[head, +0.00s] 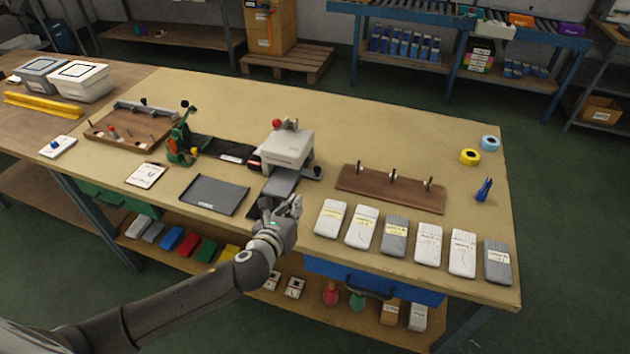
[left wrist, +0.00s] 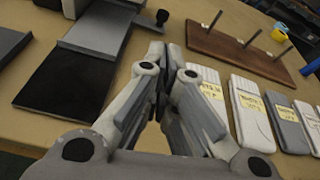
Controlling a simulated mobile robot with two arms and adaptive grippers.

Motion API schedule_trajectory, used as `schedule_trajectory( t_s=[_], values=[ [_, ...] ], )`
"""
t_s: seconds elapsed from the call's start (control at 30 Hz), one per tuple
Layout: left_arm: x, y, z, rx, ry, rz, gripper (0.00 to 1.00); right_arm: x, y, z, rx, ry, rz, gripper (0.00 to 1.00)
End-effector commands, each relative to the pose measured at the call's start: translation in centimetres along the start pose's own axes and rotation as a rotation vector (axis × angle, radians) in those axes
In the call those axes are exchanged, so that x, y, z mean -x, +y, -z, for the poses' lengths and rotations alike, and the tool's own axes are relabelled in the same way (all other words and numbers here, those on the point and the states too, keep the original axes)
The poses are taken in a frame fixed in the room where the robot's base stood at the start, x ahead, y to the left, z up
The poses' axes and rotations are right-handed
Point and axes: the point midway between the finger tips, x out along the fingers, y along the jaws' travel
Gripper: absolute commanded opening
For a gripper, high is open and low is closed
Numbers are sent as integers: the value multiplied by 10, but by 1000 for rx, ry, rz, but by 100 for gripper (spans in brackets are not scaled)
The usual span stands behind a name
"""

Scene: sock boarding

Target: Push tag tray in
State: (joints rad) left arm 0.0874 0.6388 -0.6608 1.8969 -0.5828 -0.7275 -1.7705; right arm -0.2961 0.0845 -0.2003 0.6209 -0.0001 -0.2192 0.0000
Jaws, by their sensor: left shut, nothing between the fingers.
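A white and grey machine (head: 287,148) with a red knob on top stands near the middle of the bench. A grey tray-like plate (head: 281,184) sticks out of its front, probably the tag tray. In the left wrist view the plate (left wrist: 98,30) lies at upper left, with a black front part (left wrist: 68,82) nearer me. My left gripper (head: 294,204) is at the bench's front edge, just right of the plate's front end. In the left wrist view its fingertips (left wrist: 164,52) are together and empty; I cannot tell whether they touch the plate. My right gripper is not in view.
A dark flat tray (head: 214,195) lies left of the plate. A row of packed socks (head: 361,227) lies along the front edge to the right. A brown peg board (head: 391,188) stands behind them. A black knob (head: 318,173) sits beside the machine's right side.

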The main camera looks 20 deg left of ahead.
Motion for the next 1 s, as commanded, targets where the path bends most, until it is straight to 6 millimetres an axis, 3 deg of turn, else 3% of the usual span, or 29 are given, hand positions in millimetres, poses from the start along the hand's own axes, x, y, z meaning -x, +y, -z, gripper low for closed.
schedule_trajectory(
  t_s=[0.1, 0.27, 0.8, 1.0],
  values=[
    [4, 3, 2, -110, -1, 0, 0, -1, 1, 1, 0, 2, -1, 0],
    [-6, 4, 2, -127, -2, -3, 0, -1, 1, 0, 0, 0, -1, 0],
    [-95, 3, 2, -121, -1, -3, 0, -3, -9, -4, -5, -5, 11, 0],
    [-119, 2, -6, -120, 0, 0, 0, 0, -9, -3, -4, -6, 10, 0]
  ],
)
